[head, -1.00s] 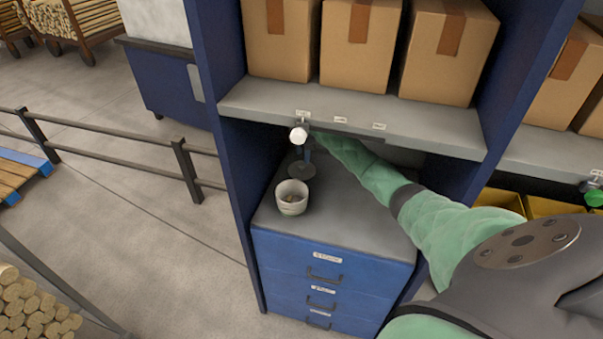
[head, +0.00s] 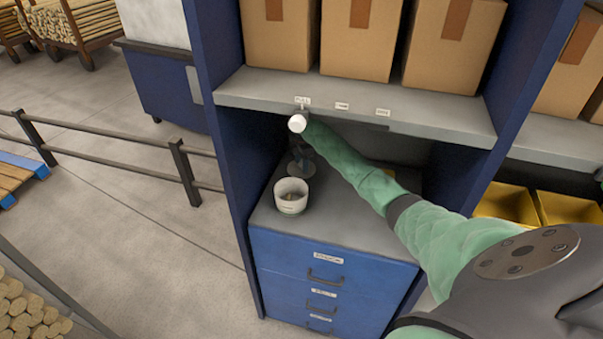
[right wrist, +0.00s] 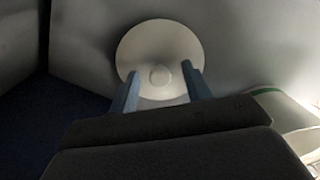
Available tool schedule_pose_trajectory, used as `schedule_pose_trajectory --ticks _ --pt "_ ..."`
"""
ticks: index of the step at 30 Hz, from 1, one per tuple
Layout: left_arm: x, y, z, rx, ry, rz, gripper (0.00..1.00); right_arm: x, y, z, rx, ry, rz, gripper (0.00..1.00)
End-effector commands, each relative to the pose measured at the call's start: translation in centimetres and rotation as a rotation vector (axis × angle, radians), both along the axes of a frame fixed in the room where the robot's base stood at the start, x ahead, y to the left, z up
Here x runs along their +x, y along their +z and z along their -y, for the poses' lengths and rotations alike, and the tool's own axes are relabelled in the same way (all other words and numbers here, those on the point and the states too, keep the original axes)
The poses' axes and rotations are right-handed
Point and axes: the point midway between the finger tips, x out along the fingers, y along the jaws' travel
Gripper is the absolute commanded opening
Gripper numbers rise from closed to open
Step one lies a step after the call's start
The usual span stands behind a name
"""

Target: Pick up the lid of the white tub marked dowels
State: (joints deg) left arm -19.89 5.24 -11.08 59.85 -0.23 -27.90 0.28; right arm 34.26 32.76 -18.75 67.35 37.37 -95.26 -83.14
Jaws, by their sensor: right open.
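The pale round lid (right wrist: 158,47) with a small knob lies on a grey surface in the right wrist view. My right gripper (right wrist: 160,74) is open, its two fingers on either side of the knob in the picture. I cannot tell whether they touch it. In the head view the right gripper (head: 302,153) points down in shade above the cabinet top, behind the white tub (head: 291,205). The tub stands open with something inside; its marking is not readable. A dark round shape below the gripper may be the lid. My left gripper is not in view.
The blue drawer cabinet (head: 335,245) carries the tub. A grey shelf (head: 440,122) with cardboard boxes (head: 362,40) hangs close above my forearm. A blue upright panel (head: 222,130) stands at the left. The cabinet top right of the tub is clear.

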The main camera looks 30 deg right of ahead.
Motion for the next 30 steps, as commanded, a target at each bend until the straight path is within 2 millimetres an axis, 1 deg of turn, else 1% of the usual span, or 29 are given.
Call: schedule_pose_trajectory --ticks 3,9,10,14,15,17,26,29,30 --pt "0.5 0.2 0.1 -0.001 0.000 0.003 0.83 0.0 -0.3 0.0 0.000 0.000 0.000 0.48" --pt "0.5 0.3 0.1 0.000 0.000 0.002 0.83 0.0 -0.2 0.0 0.000 0.000 0.000 0.48" --pt "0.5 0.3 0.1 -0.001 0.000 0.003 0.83 0.0 -0.2 0.0 0.000 0.000 0.000 0.46" --pt "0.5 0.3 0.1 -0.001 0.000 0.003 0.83 0.0 -0.2 0.0 0.000 0.000 0.000 0.21" --pt "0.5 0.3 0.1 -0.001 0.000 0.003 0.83 0.0 -0.2 0.0 0.000 0.000 0.000 0.13" --pt "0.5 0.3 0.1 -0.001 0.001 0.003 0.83 0.0 -0.2 0.0 0.000 0.000 0.000 0.01" --pt "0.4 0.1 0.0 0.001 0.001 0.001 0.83 0.0 -0.1 0.0 0.000 0.000 0.001 0.00" --pt "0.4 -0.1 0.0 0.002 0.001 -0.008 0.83 0.1 0.4 0.0 0.000 0.000 0.002 0.00" --pt "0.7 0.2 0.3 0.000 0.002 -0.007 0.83 0.1 0.7 0.0 -0.001 0.000 0.003 0.00"
